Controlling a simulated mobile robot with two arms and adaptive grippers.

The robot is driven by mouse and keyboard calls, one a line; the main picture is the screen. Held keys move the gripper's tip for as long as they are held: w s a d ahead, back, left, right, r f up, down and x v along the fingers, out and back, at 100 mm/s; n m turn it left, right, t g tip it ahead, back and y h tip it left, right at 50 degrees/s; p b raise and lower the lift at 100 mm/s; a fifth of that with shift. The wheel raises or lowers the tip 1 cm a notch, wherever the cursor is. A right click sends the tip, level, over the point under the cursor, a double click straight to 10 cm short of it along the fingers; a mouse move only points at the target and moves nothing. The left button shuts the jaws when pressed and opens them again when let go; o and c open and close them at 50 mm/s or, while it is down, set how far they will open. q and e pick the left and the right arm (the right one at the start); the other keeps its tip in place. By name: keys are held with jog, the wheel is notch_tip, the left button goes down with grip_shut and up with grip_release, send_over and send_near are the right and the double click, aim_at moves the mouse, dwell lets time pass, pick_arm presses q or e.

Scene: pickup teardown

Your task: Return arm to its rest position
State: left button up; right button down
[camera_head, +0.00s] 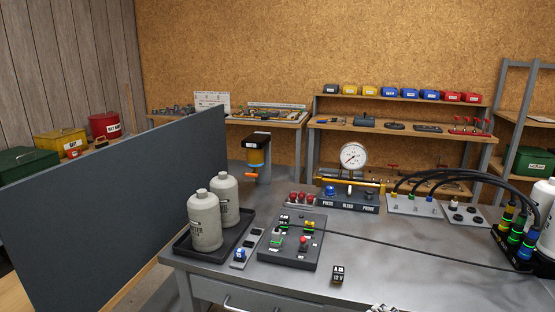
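Neither of my arms shows clearly in the head view, and I see no gripper fingers. A small pale and dark shape (382,308) is cut off by the bottom edge, right of the middle. I cannot tell what it is. The grey metal workbench (375,263) fills the lower right of the view.
Two pale bottles (205,222) stand in a dark tray (184,250) beside a control box (290,252). A small black block (338,275) sits near the front. A gauge (354,157) and cabled connectors (517,235) stand further back and right. A dark partition (110,215) borders the left. The bench's front middle is mostly clear.

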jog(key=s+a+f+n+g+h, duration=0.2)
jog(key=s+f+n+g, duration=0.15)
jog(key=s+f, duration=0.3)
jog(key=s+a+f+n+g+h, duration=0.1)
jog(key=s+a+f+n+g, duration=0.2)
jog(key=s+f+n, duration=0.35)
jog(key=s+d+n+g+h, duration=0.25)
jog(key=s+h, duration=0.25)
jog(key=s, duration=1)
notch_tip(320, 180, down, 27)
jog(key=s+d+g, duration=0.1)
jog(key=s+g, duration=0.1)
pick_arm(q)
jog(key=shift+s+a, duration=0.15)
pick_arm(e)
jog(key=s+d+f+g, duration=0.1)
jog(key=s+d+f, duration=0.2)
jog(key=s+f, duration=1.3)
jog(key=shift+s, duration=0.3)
